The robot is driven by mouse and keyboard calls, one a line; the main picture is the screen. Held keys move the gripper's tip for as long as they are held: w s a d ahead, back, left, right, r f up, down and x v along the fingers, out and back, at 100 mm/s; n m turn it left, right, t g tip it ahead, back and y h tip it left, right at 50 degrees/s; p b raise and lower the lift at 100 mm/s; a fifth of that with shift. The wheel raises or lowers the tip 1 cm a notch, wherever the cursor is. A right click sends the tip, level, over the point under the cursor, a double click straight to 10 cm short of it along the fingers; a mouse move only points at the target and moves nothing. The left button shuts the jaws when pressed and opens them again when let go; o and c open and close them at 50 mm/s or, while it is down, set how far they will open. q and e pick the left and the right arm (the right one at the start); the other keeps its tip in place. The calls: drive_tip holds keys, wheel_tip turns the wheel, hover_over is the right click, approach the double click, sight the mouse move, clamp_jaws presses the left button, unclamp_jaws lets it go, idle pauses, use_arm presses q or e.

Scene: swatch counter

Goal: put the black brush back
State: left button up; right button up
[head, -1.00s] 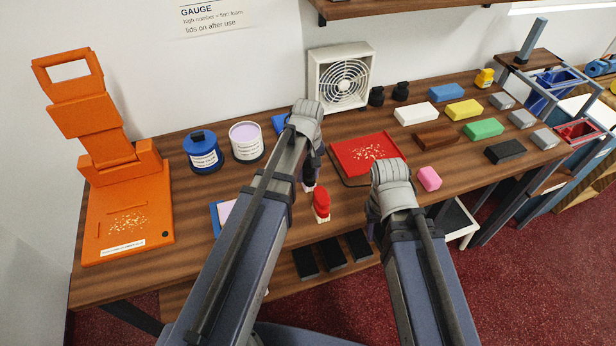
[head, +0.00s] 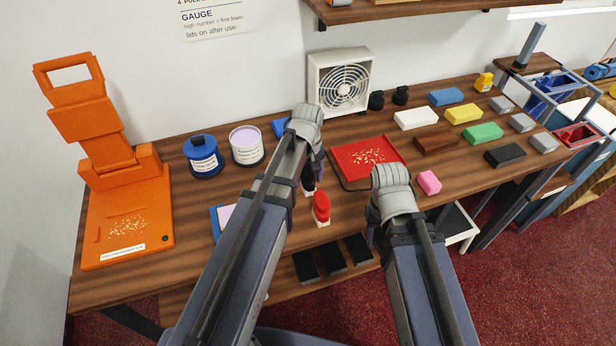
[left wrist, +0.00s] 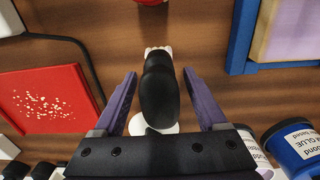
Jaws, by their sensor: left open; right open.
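The black brush (left wrist: 158,88) has a dark rounded handle and pale bristles at one end in the left wrist view. In the head view the black brush (head: 308,184) is partly hidden by my left arm. My left gripper (left wrist: 158,85) is open, with one purple finger on each side of the brush and a gap visible on both sides. A white rounded thing (left wrist: 150,126) shows under the handle; I cannot tell what it is. My right gripper (head: 371,237) is mostly hidden behind its own arm, over the front edge area.
A red brush (head: 321,208) stands close by on the wooden counter (head: 190,228). A red tray (head: 350,150) with crumbs lies behind. Paint tins (head: 203,156), an orange stand (head: 120,225), a fan (head: 340,85) and several coloured blocks (head: 464,111) surround it.

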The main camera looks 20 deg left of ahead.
use_arm(q)
wheel_tip(320, 180, up, 12)
drive_tip(key=p, duration=1.1)
drive_tip(key=shift+r+p, duration=0.1)
drive_tip(key=shift+p, duration=0.3)
drive_tip(key=s+d+m+y, duration=0.1)
drive_tip(key=s+d+m, duration=0.9)
drive_tip(key=s, duration=0.4)
drive_tip(key=shift+s+d+m, duration=0.15)
drive_tip(key=shift+d+m, duration=0.1)
drive_tip(key=shift+m, duration=0.05)
